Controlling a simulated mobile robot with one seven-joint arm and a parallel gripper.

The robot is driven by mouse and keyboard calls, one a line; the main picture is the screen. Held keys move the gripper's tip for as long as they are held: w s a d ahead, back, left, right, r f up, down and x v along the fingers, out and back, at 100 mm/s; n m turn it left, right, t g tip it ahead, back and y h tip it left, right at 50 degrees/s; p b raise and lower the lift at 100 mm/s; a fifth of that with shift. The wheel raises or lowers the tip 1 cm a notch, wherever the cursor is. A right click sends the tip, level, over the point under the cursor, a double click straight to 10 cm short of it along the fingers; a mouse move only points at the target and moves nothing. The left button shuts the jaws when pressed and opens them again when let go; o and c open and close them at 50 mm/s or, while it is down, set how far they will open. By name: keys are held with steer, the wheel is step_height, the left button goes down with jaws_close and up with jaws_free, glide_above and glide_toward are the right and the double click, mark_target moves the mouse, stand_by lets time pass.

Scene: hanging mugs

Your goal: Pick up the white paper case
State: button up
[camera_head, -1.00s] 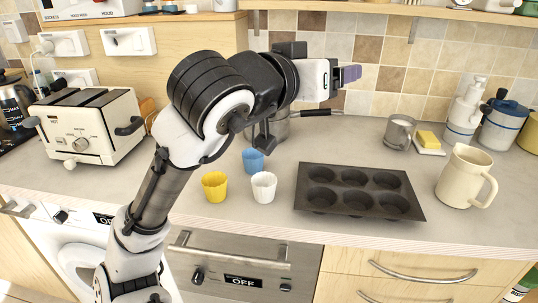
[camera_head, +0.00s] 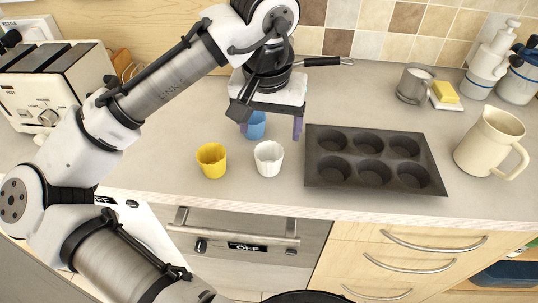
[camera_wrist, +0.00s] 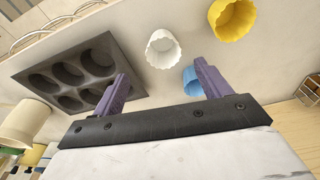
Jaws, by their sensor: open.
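The white paper case (camera_head: 268,158) stands upright on the counter, between the yellow case and the dark muffin tin. It also shows in the wrist view (camera_wrist: 162,50), ahead of my fingers and apart from them. My gripper (camera_head: 271,128) is open and empty, pointing down, above and just behind the white case in the head view. In the wrist view my purple fingers (camera_wrist: 160,88) are spread wide. The blue paper case (camera_head: 254,126) is behind the white one, partly hidden by my left finger. The yellow paper case (camera_head: 211,160) stands to the left.
The muffin tin (camera_head: 374,161) with empty cups lies right of the white case. A cream pitcher (camera_head: 488,143), a metal mug (camera_head: 414,85) and a butter dish (camera_head: 446,95) stand farther right. A toaster (camera_head: 60,85) is at the left. The counter in front of the cases is clear.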

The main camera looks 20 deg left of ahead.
glide_toward(269, 156)
steer(key=shift+s+d+f, duration=0.3)
steer(key=shift+s+f, duration=0.15)
steer(key=shift+f, duration=0.1)
steer(key=shift+s+d+f, duration=0.35)
steer(key=shift+s+f, duration=0.05)
steer(key=shift+f, duration=0.15)
steer(key=shift+w+a+f+p, duration=0.1)
steer(key=shift+w+f+p, duration=0.1)
steer(key=shift+f, duration=0.65)
steer(key=shift+w+a+f+p, duration=0.15)
steer(key=shift+f+p, duration=0.05)
steer(key=shift+f, duration=0.6)
steer(key=shift+w+a+f+p, duration=0.1)
steer(key=shift+w+f+p, duration=0.1)
steer(key=shift+f, duration=0.65)
steer(key=c, duration=1.1)
